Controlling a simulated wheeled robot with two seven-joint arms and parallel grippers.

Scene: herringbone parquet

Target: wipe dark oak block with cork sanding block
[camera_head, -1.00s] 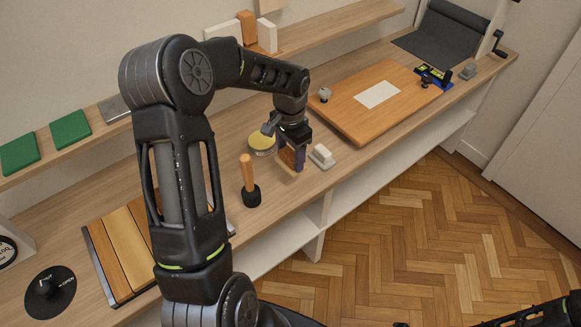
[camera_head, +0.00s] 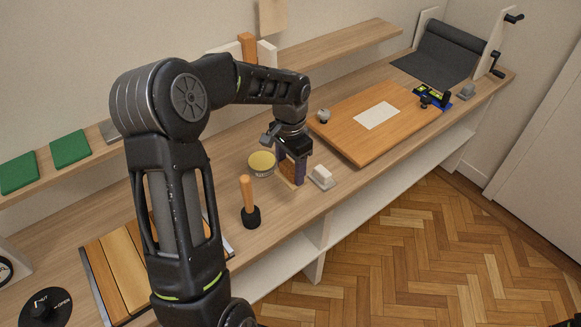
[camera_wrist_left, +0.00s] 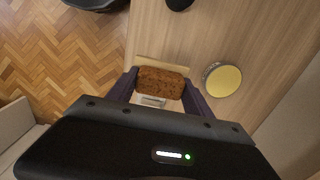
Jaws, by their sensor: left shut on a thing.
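My left gripper (camera_head: 293,171) is shut on the brown cork sanding block (camera_wrist_left: 162,82), which sits between its dark fingers. In the head view the fingers and wrist largely hide the block. A thin pale wooden piece (camera_wrist_left: 160,62) shows just past the cork in the left wrist view; whether the cork touches it, I cannot tell. I cannot pick out a dark oak block for certain in either view.
A yellow-topped tin (camera_head: 262,162) stands close to the left gripper, with a white block on a base (camera_head: 321,177) on its other side. A wooden-handled black tool (camera_head: 249,203) stands nearer. A wooden board (camera_head: 350,140) lies to the right, slatted planks (camera_head: 118,268) to the left.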

